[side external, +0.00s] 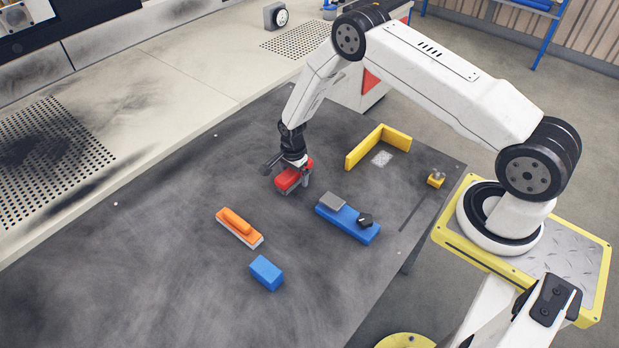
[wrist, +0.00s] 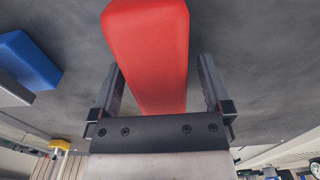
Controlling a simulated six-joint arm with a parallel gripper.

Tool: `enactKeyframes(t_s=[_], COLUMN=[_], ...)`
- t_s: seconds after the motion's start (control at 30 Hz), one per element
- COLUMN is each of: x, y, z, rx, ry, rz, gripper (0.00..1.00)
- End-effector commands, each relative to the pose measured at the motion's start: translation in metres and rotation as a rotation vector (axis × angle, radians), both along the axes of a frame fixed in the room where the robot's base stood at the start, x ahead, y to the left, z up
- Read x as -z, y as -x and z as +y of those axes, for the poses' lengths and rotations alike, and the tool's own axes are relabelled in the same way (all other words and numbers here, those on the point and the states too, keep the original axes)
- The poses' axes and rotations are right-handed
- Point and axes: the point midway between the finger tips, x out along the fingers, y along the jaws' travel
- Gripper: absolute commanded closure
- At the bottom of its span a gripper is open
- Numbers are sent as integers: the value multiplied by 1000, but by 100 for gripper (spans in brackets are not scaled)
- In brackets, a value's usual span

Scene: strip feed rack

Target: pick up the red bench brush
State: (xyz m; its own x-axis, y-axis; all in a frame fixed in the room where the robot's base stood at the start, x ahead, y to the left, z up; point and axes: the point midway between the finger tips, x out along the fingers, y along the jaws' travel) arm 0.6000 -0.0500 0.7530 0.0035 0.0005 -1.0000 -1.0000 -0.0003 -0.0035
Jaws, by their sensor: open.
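The red bench brush (side external: 287,181) is on the dark table top in the side view, directly under my gripper (side external: 292,174). In the wrist view the brush (wrist: 150,40) is a long red body running between the two fingers of my gripper (wrist: 160,72). The jaws are open, with one finger on each side of the brush and a gap visible beside it. The fingers and wrist hide part of the brush in the side view, and its bristles cannot be made out.
An orange brush (side external: 238,224) and a blue block (side external: 266,273) lie nearer the camera. A blue fixture (side external: 345,220) with a grey block and black knob lies to the right. A yellow corner fence (side external: 378,144) and a small yellow part (side external: 436,179) are farther right. The table's left side is clear.

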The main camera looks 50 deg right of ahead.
Motion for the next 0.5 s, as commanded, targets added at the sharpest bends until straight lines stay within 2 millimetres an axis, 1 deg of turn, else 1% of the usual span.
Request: enactKeyframes(t_s=[0.47,0.5], x=[0,0], y=[0,0], z=[0,0], rx=[0,0], ry=[0,0], rz=[0,0], gripper=[0,10])
